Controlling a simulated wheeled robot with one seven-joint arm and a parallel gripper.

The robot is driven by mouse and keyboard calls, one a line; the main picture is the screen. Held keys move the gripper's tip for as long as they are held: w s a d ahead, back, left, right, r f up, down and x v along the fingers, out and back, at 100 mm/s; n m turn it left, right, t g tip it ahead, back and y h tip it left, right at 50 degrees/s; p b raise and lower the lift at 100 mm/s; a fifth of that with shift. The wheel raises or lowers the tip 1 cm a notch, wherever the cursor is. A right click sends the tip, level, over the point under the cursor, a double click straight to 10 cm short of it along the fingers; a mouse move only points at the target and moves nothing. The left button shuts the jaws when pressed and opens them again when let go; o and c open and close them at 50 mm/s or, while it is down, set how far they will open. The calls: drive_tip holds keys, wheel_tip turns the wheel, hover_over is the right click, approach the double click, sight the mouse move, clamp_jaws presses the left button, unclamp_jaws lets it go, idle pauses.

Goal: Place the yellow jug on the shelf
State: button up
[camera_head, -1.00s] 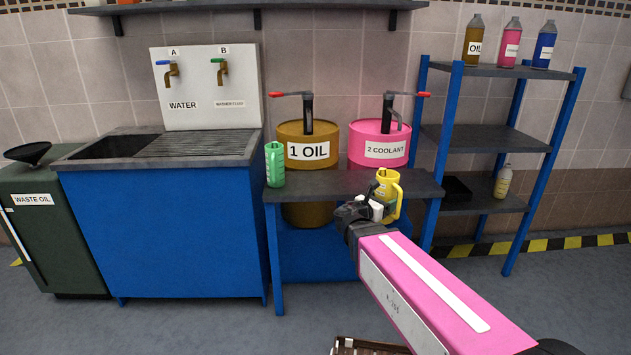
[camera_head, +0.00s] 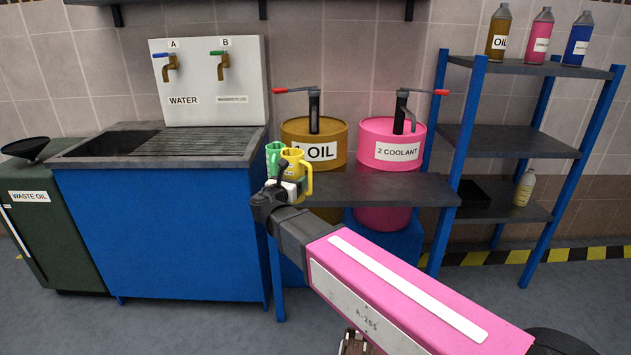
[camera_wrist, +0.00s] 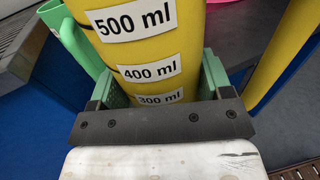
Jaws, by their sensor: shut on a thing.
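The yellow jug (camera_head: 292,164) is in my gripper (camera_head: 290,188), in front of the left end of the small shelf with the drums (camera_head: 400,190). In the wrist view the jug (camera_wrist: 148,50) stands between the green finger pads of my gripper (camera_wrist: 155,85), with its volume labels facing the camera. The jug's base is hidden by the gripper in the head view, so I cannot tell whether it touches the shelf. A blue rack of shelves (camera_head: 520,142) stands at the right.
A green jug (camera_head: 273,157) is close behind and left of the yellow one, partly hidden. A brown oil drum (camera_head: 335,145) and a pink coolant drum (camera_head: 360,145) stand behind the shelf. The rack holds several bottles and a black tray (camera_head: 474,193). A sink (camera_head: 190,145) is at left.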

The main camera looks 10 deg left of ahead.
drive_tip(key=w+d+f, duration=0.1)
drive_tip(key=w, duration=0.4)
drive_tip(key=w+f, duration=0.1)
drive_tip(key=w, duration=0.5)
drive_tip(key=w+d, duration=0.1)
drive_tip(key=w, duration=0.5)
drive_tip(key=shift+w+d+f, duration=0.2)
drive_tip(key=shift+d+f, duration=0.15)
drive_tip(key=shift+f, duration=0.4)
drive_tip(key=shift+f, duration=0.1)
drive_tip(key=o, duration=1)
